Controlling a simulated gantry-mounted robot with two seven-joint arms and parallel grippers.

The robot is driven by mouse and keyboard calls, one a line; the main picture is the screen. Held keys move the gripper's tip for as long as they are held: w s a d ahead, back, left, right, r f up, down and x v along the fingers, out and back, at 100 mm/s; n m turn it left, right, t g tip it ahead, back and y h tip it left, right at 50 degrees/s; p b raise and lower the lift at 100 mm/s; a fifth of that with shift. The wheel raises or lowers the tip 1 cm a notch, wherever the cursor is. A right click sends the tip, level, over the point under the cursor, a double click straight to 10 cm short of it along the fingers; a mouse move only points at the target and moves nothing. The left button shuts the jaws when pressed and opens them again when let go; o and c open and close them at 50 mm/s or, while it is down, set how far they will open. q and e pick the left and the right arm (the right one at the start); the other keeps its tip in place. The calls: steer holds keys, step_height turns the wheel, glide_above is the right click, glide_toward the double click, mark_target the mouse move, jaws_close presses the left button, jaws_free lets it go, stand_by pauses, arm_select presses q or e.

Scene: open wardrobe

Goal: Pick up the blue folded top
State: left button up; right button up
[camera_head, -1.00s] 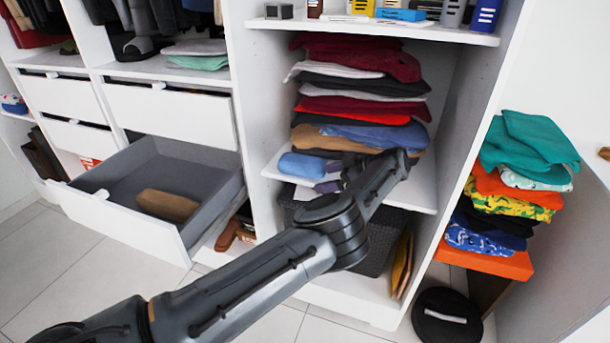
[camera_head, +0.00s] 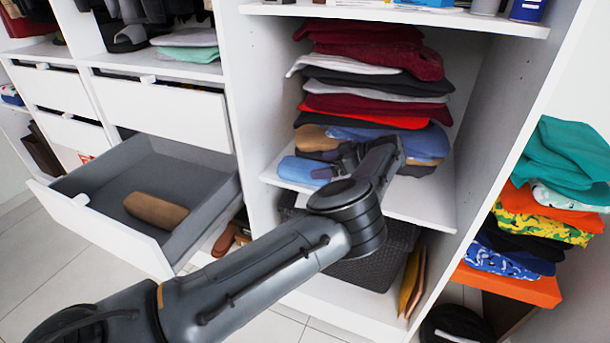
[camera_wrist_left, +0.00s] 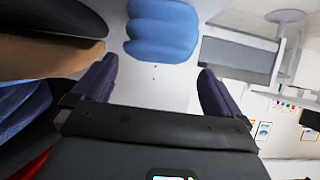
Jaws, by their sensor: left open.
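The blue folded top (camera_head: 301,169) lies as a small rolled bundle on the shelf, at the left front beside the clothes stack. It also shows in the left wrist view (camera_wrist_left: 162,30) at the top, lying on the white shelf ahead of the fingers. My left gripper (camera_head: 331,163) is just right of the bundle, its arm reaching in from the lower left. In the left wrist view its two dark purple fingers (camera_wrist_left: 157,70) are apart with only white shelf between them. The bundle is beyond the fingertips, with a gap. My right gripper is not in view.
A tall stack of folded clothes (camera_head: 375,88) stands on the same shelf (camera_head: 425,210), close behind and right of my gripper; it includes another blue garment (camera_head: 405,141). An open drawer (camera_head: 100,228) holds a brown bundle (camera_head: 155,210). A colourful stack (camera_head: 545,215) stands outside, right.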

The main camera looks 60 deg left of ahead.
mark_target(312, 166)
arm_select(q)
steer(key=shift+a+f, duration=0.2)
steer(key=b+x, duration=0.3)
steer(key=shift+s+a+f, duration=0.2)
steer(key=shift+s+a, duration=0.05)
steer(key=shift+s, duration=0.05)
steer(key=shift+s+a+f+b, duration=0.1)
steer(key=shift+s+a+b, duration=0.15)
steer(key=shift+a+b, duration=0.15)
steer(key=shift+w, duration=0.1)
steer(key=shift+c, duration=0.3)
steer(key=c, duration=0.7)
steer(key=shift+c, duration=0.3)
